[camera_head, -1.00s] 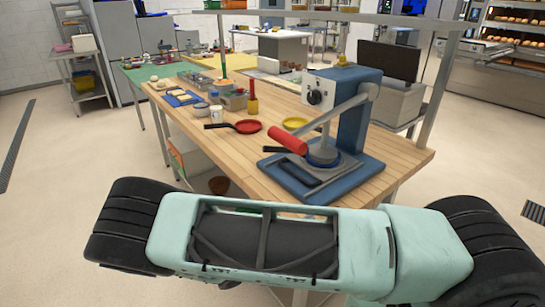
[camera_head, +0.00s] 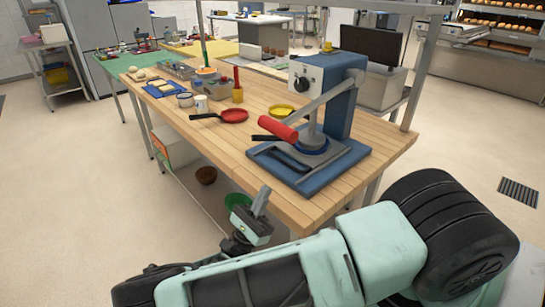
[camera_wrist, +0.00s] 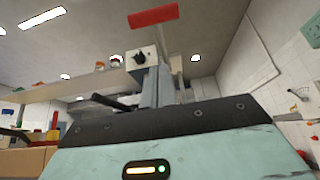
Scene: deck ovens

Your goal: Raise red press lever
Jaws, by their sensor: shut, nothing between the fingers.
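The press (camera_head: 345,105) is a blue and grey machine with a knob on its front, standing on the near right part of the wooden table. Its grey lever arm slopes down toward the left and ends in a thick red handle (camera_head: 277,130). In the wrist view, the red handle (camera_wrist: 153,16) is at the top, above the press's knob box (camera_wrist: 139,58). My gripper (camera_head: 262,194) is shut and empty, pointing up beside the table's near edge. It is below and apart from the red handle.
A red pan (camera_head: 233,115) lies on the wooden table (camera_head: 400,150), left of the press, with a black handle. A yellow dish (camera_head: 281,110) lies behind the red handle. A tall post and overhead rail stand behind the press.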

